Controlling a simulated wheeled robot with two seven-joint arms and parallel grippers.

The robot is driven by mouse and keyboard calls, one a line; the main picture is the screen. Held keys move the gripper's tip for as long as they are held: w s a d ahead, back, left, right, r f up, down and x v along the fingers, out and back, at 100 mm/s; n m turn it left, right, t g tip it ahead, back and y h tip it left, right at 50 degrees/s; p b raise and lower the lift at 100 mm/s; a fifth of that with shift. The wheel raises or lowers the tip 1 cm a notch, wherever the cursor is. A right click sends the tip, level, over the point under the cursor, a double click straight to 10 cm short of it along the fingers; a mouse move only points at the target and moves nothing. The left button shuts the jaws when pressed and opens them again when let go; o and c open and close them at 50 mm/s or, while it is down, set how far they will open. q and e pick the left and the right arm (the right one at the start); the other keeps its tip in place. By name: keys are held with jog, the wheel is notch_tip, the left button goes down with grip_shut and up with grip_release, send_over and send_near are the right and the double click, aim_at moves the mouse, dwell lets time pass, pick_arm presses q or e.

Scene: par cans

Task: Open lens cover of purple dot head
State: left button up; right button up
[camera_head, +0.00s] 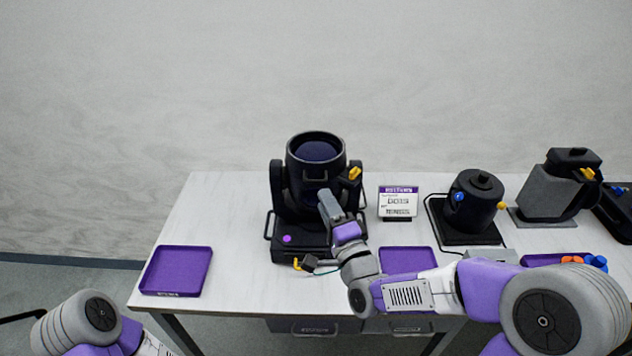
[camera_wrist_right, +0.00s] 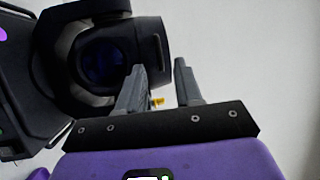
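The purple dot head (camera_head: 318,176) is a black moving-head light on the table, with a purple dot (camera_head: 287,239) on its base. Its barrel points up, and a dark bluish round face shows inside the rim; I cannot tell whether this is a cover or the lens. A thin handle shows on the barrel's front. The head fills the upper left of the right wrist view (camera_wrist_right: 62,62). My right gripper (camera_head: 326,200) is in front of the barrel; in the wrist view its fingers (camera_wrist_right: 163,80) are apart with nothing gripped. My left gripper is out of view; only its arm shows.
A yellow knob (camera_head: 354,173) sits on the head's right side. Purple trays lie at the left (camera_head: 176,271) and right of the head (camera_head: 408,260). A label card (camera_head: 398,202), a black pot-shaped fixture (camera_head: 476,203) and a grey fixture (camera_head: 553,190) stand to the right.

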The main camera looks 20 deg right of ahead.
send_near(317, 158)
jog(key=shift+w+a+f, duration=0.25)
jog(key=shift+w+a, duration=0.5)
jog(key=shift+a, duration=0.05)
jog(key=shift+w+a+f, duration=0.25)
jog(key=shift+w+a, duration=0.45)
jog(key=shift+a, duration=0.1)
grip_shut()
